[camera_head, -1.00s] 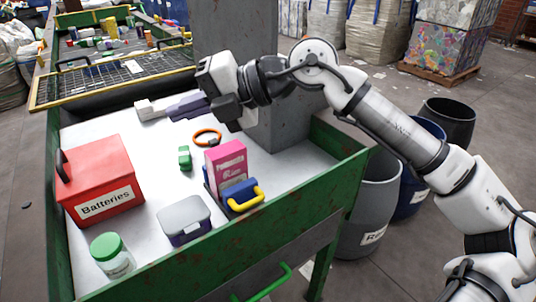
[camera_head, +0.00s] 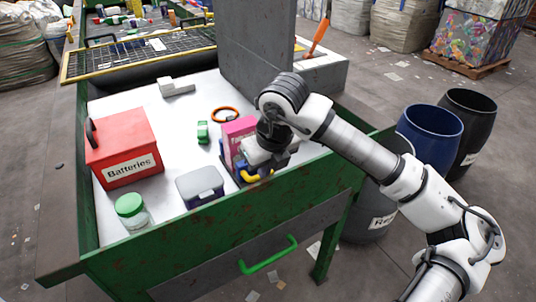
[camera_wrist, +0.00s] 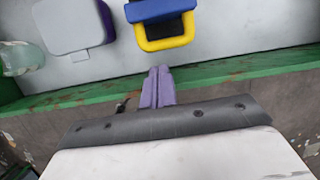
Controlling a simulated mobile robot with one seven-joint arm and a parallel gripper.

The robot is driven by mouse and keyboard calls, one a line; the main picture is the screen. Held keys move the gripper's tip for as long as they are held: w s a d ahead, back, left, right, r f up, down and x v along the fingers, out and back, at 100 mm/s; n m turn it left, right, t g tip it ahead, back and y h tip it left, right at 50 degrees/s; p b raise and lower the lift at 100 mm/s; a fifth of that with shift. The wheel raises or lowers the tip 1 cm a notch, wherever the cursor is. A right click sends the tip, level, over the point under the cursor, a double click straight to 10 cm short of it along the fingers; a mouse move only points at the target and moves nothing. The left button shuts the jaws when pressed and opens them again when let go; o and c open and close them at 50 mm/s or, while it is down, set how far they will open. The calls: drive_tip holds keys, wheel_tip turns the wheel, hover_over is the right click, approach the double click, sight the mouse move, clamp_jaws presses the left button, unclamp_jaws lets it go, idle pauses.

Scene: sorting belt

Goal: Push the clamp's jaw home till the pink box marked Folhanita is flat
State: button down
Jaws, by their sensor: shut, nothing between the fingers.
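The pink box (camera_head: 236,134) stands upright at the clamp in the head view, partly hidden by my gripper. The clamp's blue jaw (camera_wrist: 160,9) with its yellow handle (camera_wrist: 167,41) shows at the top of the wrist view. In the head view the handle (camera_head: 258,176) shows below my gripper, and most of the jaw is hidden. My gripper (camera_wrist: 157,72) is shut and empty, its purple fingers pressed together. Its tips appear just on the near side of the handle in the wrist view. I cannot tell whether they touch it.
A grey-lidded box (camera_head: 200,184), a clear jar with green lid (camera_head: 131,209) and a red Batteries box (camera_head: 122,150) stand on the white table. A green piece (camera_head: 202,132) and orange ring (camera_head: 224,114) lie behind. The table's green rim (camera_wrist: 215,75) runs under my fingers.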

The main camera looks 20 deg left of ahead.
drive_tip(key=shift+x, duration=1.85)
drive_tip(key=shift+w+a+f, duration=0.1)
drive_tip(key=shift+w+a, duration=0.05)
drive_tip(key=w+a+b, duration=0.1)
drive_tip(key=w+a, duration=0.1)
drive_tip(key=a, duration=0.1)
drive_tip(key=w+a+b, duration=0.2)
drive_tip(key=a, duration=0.1)
drive_tip(key=shift+w, duration=0.25)
drive_tip(key=shift+d, duration=0.1)
